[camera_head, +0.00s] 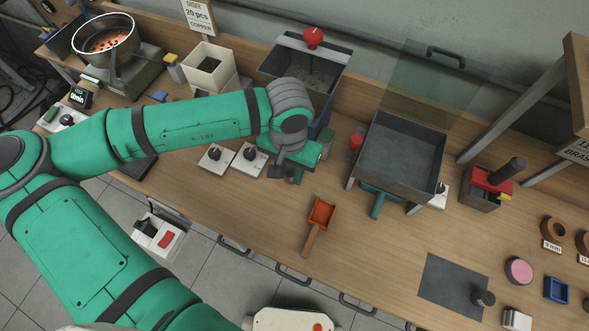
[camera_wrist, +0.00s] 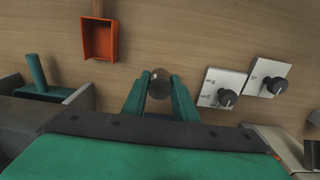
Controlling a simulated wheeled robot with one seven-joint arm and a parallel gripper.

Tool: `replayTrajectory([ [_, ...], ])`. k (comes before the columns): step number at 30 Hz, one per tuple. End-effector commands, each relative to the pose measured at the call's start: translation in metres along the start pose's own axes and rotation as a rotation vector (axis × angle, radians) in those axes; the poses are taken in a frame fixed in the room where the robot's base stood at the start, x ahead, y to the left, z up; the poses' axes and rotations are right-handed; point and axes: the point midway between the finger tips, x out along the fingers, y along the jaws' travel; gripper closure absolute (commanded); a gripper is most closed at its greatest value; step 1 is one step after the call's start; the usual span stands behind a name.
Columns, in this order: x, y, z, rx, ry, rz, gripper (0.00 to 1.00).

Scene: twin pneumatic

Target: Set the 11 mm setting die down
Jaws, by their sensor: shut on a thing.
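My gripper (camera_wrist: 160,92) is shut on a small round metallic die (camera_wrist: 160,83), seen end-on between the two green fingers in the wrist view. I cannot read a size on it. In the head view my gripper (camera_head: 286,172) hangs over the table, left of the orange scoop and just in front of the dark bin. There the fingers and the held die are too small and partly hidden to tell apart. How high the die is above the wooden table (camera_wrist: 215,45) is unclear.
An orange scoop (camera_head: 321,213) lies to the right. Two white dial plates (camera_head: 215,157) (camera_head: 249,160) are left of my gripper. A grey hopper tray (camera_head: 400,150) stands right. Farther right are a dark mat (camera_head: 451,286), brown rings (camera_head: 554,229) and a pink-topped puck (camera_head: 518,270).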

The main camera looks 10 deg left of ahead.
Motion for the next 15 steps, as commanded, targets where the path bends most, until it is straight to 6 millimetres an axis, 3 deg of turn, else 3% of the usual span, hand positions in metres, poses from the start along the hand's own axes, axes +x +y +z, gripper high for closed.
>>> replayTrajectory([
  [9, 0.035, -0.004, -0.001, -0.011, -0.001, 0.0, 1.0],
  [15, 0.041, -0.005, -0.001, -0.011, 0.0, 0.0, 1.0],
])
